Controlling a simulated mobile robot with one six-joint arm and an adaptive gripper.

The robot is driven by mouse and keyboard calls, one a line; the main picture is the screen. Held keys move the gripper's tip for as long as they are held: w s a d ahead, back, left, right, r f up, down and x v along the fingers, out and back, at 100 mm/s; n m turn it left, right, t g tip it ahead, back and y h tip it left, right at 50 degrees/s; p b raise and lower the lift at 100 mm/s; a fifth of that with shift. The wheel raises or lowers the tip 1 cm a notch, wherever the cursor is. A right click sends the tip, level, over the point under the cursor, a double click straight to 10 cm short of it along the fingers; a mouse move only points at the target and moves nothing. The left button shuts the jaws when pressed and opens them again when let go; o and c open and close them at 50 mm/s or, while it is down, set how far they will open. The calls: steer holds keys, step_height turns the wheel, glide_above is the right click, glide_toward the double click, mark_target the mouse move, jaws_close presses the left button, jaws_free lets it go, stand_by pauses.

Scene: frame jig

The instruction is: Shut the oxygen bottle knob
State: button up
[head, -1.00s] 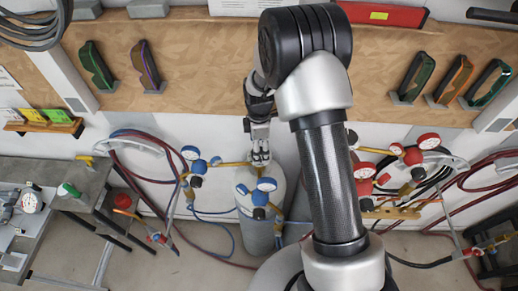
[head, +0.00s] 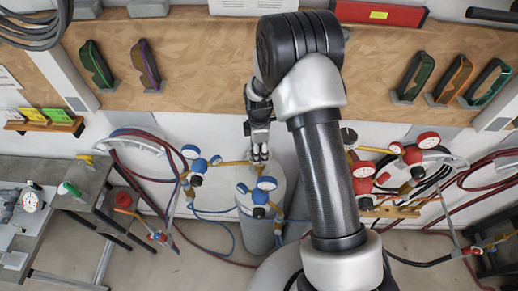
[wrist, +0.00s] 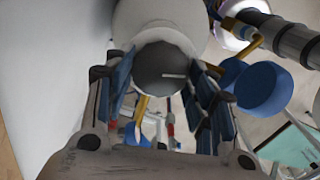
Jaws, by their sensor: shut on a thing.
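The oxygen bottle (head: 256,236) is a pale grey cylinder standing upright near the wall, below my gripper (head: 259,157) in the head view. In the wrist view it is the pale rounded body (wrist: 130,25) at the top. The knob (wrist: 165,68) is a dark grey round disc with a light mark on its face. My gripper (wrist: 165,88) is shut on the knob, with blue finger pads on its left and right sides. In the head view the fingers hide most of the knob.
Blue gauges (head: 266,183) sit close beside the bottle top; a blue round part (wrist: 264,90) is just right of the fingers in the wrist view. Another blue-gauge regulator (head: 198,165) with hoses is to the left. Red gauges (head: 363,169) stand to the right. A grey workbench (head: 62,222) is at left.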

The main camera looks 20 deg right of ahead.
steer(key=c, duration=0.3)
